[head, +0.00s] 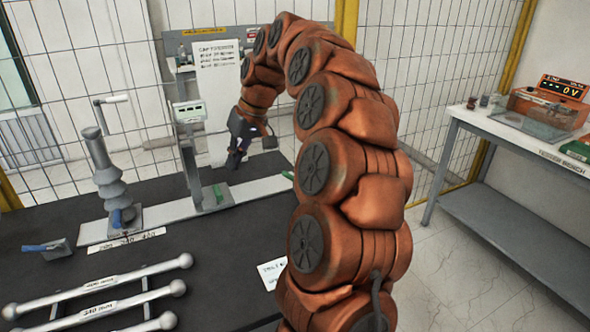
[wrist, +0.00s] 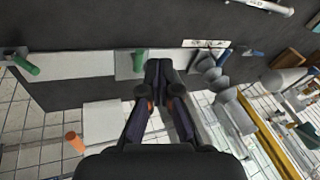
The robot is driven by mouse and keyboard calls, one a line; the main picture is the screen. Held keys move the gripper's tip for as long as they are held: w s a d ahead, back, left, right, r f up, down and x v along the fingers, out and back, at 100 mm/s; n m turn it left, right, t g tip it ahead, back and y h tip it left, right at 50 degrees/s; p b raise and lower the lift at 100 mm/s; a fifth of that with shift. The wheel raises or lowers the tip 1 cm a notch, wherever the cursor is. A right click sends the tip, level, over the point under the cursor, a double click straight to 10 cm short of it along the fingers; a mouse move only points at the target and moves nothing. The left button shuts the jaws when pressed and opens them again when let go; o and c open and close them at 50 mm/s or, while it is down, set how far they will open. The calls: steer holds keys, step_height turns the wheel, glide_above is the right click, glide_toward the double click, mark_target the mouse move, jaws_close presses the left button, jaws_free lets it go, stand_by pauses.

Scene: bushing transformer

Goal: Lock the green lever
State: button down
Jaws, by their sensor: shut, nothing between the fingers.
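A green lever (head: 218,194) stands at the foot of a grey post with a display box, on the light rail across the dark table. In the wrist view a green lever (wrist: 138,62) is just left of my fingertips. A second green lever (head: 288,175) shows at the rail's right end, partly hidden by my arm; one also shows at the left of the wrist view (wrist: 26,65). My gripper (head: 234,162) is shut and empty, pointing down above and behind the rail. Its fingertips (wrist: 158,68) meet close to the nearer lever; I cannot tell whether they touch it.
A ribbed grey bushing (head: 108,185) with a blue lever stands on the rail's left. Several silver bars (head: 110,301) lie at front left. A paper label (head: 272,271) lies on the table. A side bench (head: 500,131) stands at right; wire fencing closes the back.

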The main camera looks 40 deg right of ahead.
steer(key=s+d+f+m+t+h, duration=0.1)
steer(key=d+f+m, duration=0.1)
steer(key=d, duration=1.2)
steer(key=s+d+f+m+t+h, duration=0.1)
steer(key=d+m, duration=0.1)
steer(key=d, duration=1.1)
steer(key=a+p+x, duration=0.1)
steer(key=p+x, duration=0.2)
steer(key=x, duration=1)
steer(key=shift+w+a, duration=0.25)
steer(key=shift+w, duration=0.05)
steer(key=shift+f, duration=0.1)
